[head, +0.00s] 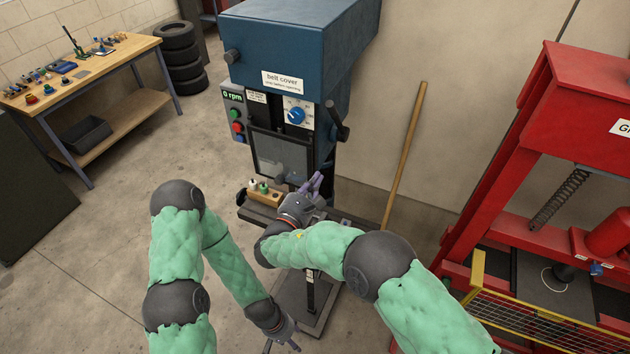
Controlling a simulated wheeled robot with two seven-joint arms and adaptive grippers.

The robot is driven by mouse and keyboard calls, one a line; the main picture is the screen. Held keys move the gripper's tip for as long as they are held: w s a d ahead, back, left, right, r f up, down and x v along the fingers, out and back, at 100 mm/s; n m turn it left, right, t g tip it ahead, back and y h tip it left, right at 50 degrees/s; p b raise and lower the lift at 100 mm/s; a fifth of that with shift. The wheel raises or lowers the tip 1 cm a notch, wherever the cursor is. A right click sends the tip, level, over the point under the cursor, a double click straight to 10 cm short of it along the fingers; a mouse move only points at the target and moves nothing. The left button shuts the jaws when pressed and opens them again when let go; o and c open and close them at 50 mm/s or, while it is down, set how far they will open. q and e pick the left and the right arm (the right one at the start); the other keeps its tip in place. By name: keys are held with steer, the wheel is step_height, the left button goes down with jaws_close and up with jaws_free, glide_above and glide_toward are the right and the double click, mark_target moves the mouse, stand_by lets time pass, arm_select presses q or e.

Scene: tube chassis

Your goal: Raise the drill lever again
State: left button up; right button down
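The blue drill press (300,45) stands at the centre, with a "belt cover" label and a display reading 0 rpm. Its drill lever (337,118) is a dark handle with a round knob on the right side of the head, slanting down. My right gripper (316,182) is below the lever knob, in front of the column and beside the drill table, apart from the knob in the picture. Its purple-grey fingers are small, and the gap between them is unclear.
A wooden block with small parts (264,195) sits on the drill table. A clear guard (283,158) covers the spindle. A wooden pole (405,155) leans on the wall. A red press (590,90) with a yellow-framed mesh guard stands right. A workbench (85,70) and tyres (180,60) stand left.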

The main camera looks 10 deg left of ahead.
arm_select(q)
steer(key=r, duration=0.1)
steer(key=d+r+t, duration=0.1)
steer(key=r, duration=0.1)
steer(key=shift+w+r, duration=0.1)
steer(key=shift+r, duration=0.2)
arm_select(e)
steer(key=shift+r, duration=0.55)
